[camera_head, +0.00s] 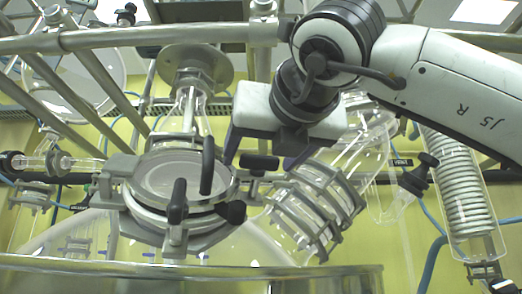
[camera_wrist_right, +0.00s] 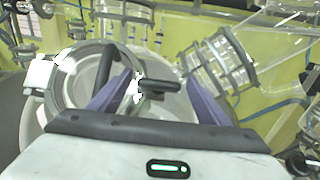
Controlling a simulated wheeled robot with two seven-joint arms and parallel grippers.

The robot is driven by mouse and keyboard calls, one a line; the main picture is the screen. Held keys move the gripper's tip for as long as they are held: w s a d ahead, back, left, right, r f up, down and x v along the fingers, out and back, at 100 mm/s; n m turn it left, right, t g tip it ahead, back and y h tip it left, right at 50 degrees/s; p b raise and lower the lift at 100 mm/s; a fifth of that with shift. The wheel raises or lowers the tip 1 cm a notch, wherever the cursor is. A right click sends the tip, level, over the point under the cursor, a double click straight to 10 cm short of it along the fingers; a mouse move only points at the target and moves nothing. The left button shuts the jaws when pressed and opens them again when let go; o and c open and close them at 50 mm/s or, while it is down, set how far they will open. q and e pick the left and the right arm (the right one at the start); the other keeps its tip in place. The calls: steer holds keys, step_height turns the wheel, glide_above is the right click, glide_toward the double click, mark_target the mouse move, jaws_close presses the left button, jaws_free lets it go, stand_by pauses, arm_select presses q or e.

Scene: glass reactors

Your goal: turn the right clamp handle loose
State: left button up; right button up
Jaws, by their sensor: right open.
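The right clamp handle (camera_head: 259,162) is a short black bar on a metal clamp at the right side of the round glass lid (camera_head: 168,178). My right gripper (camera_head: 262,153) comes down from above, open, with its purple fingers on either side of this handle. In the right wrist view the black handle (camera_wrist_right: 160,87) lies crosswise between the two purple fingers (camera_wrist_right: 159,80), with gaps visible at both sides. I cannot tell whether a finger touches it. My left gripper is not in view.
A black lid handle (camera_head: 207,165) stands just left of my right fingers. Another black clamp handle (camera_head: 177,201) and a black knob (camera_head: 232,212) sit at the lid's front. A clamped glass port (camera_head: 315,205) is close on the right. A metal rail (camera_head: 130,38) crosses above.

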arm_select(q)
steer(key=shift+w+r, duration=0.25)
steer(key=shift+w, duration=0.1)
arm_select(e)
steer(key=shift+w, duration=0.3)
steer(key=shift+a, duration=0.1)
steer(key=c, duration=1)
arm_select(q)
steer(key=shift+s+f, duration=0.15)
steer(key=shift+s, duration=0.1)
